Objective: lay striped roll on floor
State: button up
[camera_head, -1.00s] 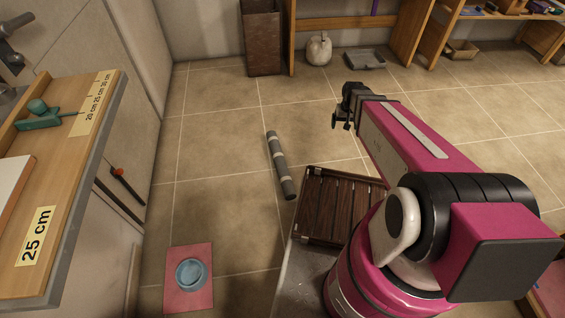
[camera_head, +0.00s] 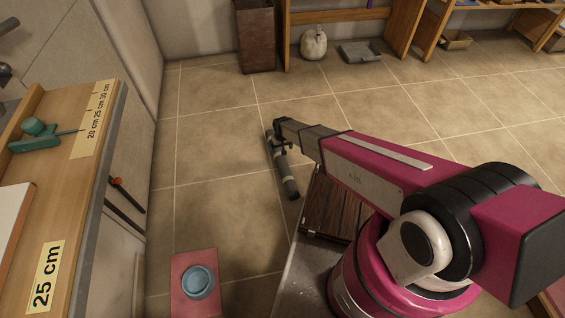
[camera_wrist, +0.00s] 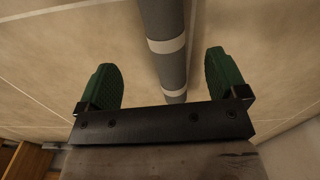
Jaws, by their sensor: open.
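The striped roll (camera_head: 290,187), dark grey with pale bands, lies on the tiled floor (camera_head: 225,215) to the left of my base. My gripper (camera_head: 277,138) is over the far part of the roll and hides some of it in the head view. In the wrist view the gripper (camera_wrist: 165,82) is open, with its two green finger pads apart. I cannot tell how far above the roll the pads are.
A slatted wooden crate (camera_head: 335,207) stands close to the right of the roll. A blue bowl (camera_head: 198,282) sits on a red mat at the front left. A wooden counter (camera_head: 75,190) runs along the left. Floor beyond the roll is clear.

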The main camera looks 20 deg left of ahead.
aim_at(281, 159)
notch_tip(281, 159, down, 5)
jog(key=shift+f, duration=0.1)
jog(key=shift+s+f, duration=0.15)
jog(key=shift+f, duration=1.2)
jog(key=shift+s+f, duration=0.15)
jog(key=shift+f, duration=1.15)
jog(key=c, duration=1.3)
jog(key=shift+o, duration=0.3)
jog(key=shift+r, duration=0.1)
